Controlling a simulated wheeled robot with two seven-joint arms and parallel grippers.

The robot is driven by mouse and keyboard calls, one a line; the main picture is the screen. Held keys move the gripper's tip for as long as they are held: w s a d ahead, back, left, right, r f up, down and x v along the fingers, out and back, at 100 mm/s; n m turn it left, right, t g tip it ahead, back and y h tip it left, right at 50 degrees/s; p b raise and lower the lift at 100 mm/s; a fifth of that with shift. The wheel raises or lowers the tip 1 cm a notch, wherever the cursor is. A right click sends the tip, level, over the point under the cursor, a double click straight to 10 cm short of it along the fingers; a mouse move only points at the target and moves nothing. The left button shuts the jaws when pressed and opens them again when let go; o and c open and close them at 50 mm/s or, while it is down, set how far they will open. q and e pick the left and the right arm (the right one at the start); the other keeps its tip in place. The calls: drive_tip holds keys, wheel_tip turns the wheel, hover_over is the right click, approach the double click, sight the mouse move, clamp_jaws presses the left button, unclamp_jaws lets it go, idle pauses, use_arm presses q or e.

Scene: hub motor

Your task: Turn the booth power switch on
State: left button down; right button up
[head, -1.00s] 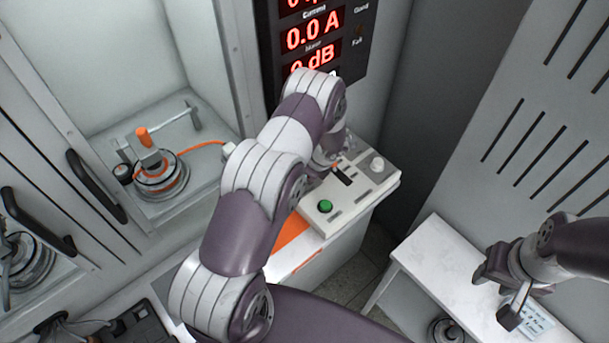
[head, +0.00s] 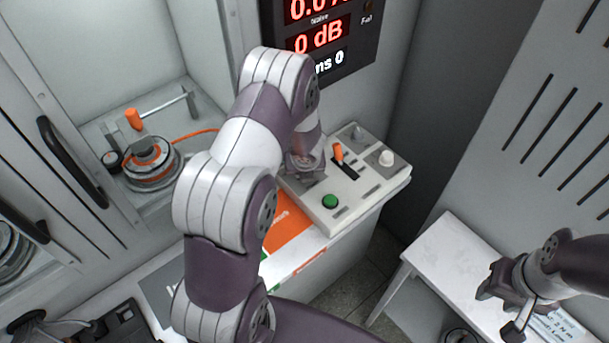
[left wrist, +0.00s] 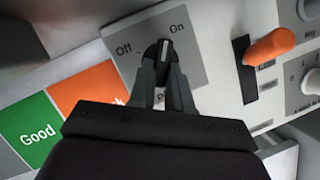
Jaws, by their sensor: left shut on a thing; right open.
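The booth power switch (left wrist: 165,52) is a dark rotary knob with a white mark, on a grey plate (left wrist: 205,62) labelled Off and On. The mark points up in the left wrist view, nearer to On than to Off. My left gripper (left wrist: 161,75) is shut on the knob, one finger on each side. In the head view my left arm hides the switch, at the left part of the control panel (head: 352,197). My right gripper (head: 499,306) is open and empty over the white table at the right.
The panel also carries an orange lever (head: 338,152), a green button (head: 330,201) and a white knob (head: 386,158). A red-digit display (head: 318,35) hangs behind. A booth with a round motor (head: 152,160) is at left. A white side table (head: 440,250) stands at right.

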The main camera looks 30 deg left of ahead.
use_arm(q)
drive_tip(key=shift+s+a+m+h+b, duration=0.15)
drive_tip(key=shift+m+h+b, duration=0.45)
drive_tip(key=shift+m, duration=0.6)
drive_tip(key=shift+m, duration=0.3)
drive_tip(key=c, duration=1.1)
unclamp_jaws()
drive_tip(key=shift+o, duration=0.2)
